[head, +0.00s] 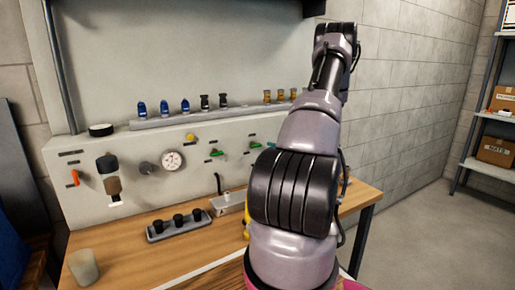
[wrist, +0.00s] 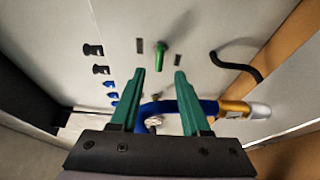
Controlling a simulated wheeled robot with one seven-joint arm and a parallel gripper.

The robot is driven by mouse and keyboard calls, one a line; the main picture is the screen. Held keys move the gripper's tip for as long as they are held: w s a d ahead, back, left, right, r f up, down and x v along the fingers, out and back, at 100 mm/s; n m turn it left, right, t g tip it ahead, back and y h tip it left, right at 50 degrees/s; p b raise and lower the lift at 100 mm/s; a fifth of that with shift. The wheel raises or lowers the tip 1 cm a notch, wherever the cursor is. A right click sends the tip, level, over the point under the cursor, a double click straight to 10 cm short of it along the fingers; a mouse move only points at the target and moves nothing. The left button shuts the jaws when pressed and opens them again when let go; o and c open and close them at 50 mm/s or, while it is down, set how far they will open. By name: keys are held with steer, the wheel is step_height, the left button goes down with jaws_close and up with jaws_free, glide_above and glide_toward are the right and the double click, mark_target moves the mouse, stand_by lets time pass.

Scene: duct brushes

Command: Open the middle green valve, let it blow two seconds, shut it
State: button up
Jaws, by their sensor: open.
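In the head view, green valve handles show on the grey panel: a left one (head: 217,153) and one to its right (head: 255,146); my arm hides part of the row beyond. Both handles lie roughly level. In the wrist view, my gripper (wrist: 160,73) is open and empty, its green fingers pointing at the panel. One green valve handle (wrist: 161,52) shows just past the gap between the fingertips, apart from them. It is roughly in line with the fingers. Its place near the black hook suggests the left valve, but I cannot be sure. My gripper is out of sight in the head view.
A gauge (head: 172,161), a yellow knob (head: 190,138) and an orange handle (head: 74,177) are on the panel. A black hook (wrist: 235,65) sticks out near the valve. A blue curved part (wrist: 187,105) crosses behind the fingers. A block with black pegs (head: 179,224) stands on the bench.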

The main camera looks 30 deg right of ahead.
mark_target(258, 146)
steer(key=x, duration=0.7)
steer(key=shift+w, duration=0.1)
jaws_close()
